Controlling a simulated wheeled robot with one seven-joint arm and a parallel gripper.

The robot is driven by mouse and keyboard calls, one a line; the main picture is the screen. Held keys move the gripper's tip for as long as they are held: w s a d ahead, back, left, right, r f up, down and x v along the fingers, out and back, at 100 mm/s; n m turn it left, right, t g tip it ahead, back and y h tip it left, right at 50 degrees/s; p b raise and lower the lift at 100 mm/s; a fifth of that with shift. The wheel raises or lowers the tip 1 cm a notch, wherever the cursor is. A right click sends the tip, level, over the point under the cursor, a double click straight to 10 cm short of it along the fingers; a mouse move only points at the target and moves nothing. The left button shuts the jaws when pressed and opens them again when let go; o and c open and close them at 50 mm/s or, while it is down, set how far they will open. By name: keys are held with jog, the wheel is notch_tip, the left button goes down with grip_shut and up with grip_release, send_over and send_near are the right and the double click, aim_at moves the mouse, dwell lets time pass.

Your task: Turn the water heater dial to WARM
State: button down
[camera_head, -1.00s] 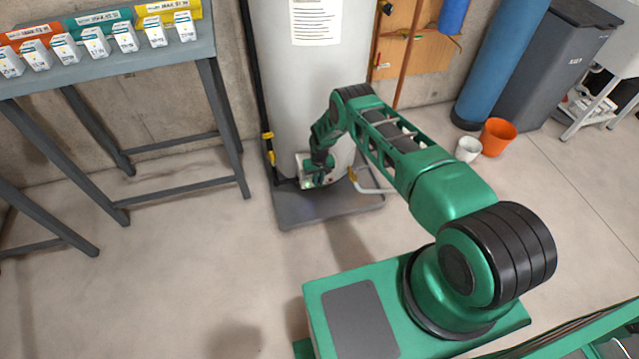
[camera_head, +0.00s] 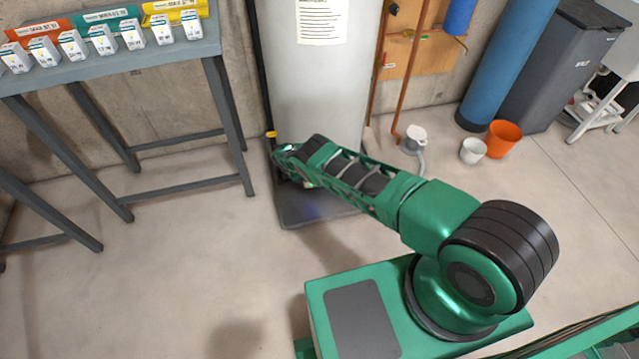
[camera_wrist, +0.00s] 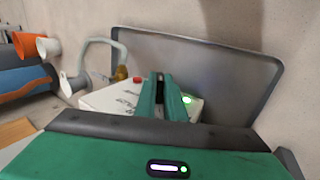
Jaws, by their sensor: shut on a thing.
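The water heater (camera_head: 318,95) is a tall pale grey tank standing in a dark drain pan (camera_head: 310,213) against the wall. My arm covers its low control box in the head view. In the wrist view the white control box (camera_wrist: 118,97) shows a red button (camera_wrist: 137,79) and a lit green light (camera_wrist: 187,100). My gripper (camera_wrist: 165,92) is at the box face, its two green fingers close together and shut on the dial. The fingers hide the dial, so its pointer and setting cannot be read.
A grey bench (camera_head: 120,60) with several small boxes stands at left. A white cup-like device (camera_head: 413,138) with a hose, a white cup (camera_head: 473,150) and an orange bucket (camera_head: 503,138) are at right. Open floor lies in front of the pan.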

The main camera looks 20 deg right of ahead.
jog(key=shift+a+f, duration=0.3)
jog(key=shift+a, duration=0.2)
jog(key=c, duration=1.8)
grip_release()
jog(key=shift+w+f, duration=0.1)
jog(key=shift+c, duration=0.2)
jog(key=shift+d, duration=0.15)
jog(key=shift+w+d+r, duration=0.1)
jog(key=shift+w+r, duration=0.05)
jog(key=shift+r, duration=0.1)
jog(key=v, duration=1)
jog(key=shift+a, duration=0.5)
